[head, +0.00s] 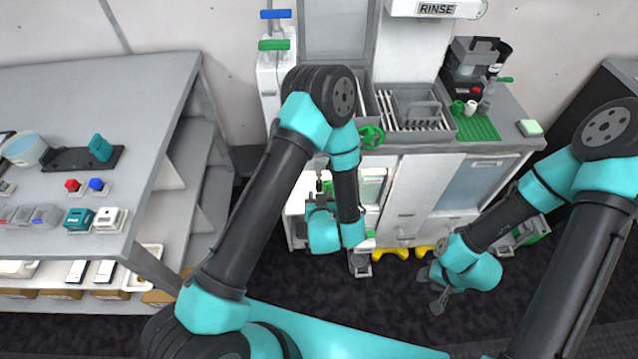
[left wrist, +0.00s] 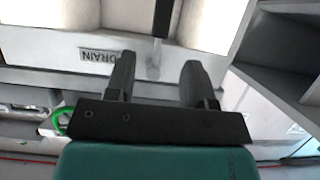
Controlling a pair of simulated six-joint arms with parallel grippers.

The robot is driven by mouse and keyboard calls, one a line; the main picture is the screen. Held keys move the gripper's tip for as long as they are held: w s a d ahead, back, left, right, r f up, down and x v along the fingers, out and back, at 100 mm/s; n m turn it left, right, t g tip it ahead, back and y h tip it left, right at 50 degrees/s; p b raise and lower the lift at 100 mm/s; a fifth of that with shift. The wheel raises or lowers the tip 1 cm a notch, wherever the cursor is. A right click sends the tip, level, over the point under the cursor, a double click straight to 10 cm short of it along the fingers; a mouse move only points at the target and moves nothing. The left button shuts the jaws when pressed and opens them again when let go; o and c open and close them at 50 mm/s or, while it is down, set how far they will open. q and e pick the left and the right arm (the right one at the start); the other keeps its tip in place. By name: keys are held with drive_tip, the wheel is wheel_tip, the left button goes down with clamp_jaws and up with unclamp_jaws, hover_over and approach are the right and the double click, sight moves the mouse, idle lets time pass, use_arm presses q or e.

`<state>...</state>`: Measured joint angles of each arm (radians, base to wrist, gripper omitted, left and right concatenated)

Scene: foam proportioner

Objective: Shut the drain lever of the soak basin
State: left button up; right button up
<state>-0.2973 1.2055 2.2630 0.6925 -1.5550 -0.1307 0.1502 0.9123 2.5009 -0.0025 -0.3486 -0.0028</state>
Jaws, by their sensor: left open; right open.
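In the left wrist view a DRAIN label (left wrist: 98,56) sits on a grey ledge beneath bright white surfaces, which seem to be part of the soak basin. A black upright bar (left wrist: 163,18), apparently the drain lever, stands right of the label, with a pale blurred piece at its lower end. My left gripper (left wrist: 158,75) is open, its two fingers on either side of that lower end; contact cannot be told. In the head view my left arm hides most of this spot. My right gripper (head: 438,290) is open and empty, low over the dark floor, apart from the basin.
A grey shelf table (head: 160,90) with small coloured items stands at the left. Yellow pieces (head: 390,254) lie low before the cabinets. The dark floor in front is open.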

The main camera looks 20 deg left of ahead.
sight(319, 185)
use_arm(q)
drive_tip(key=x, duration=0.8)
drive_tip(key=shift+w+f, duration=0.1)
drive_tip(key=shift+w, duration=0.2)
clamp_jaws()
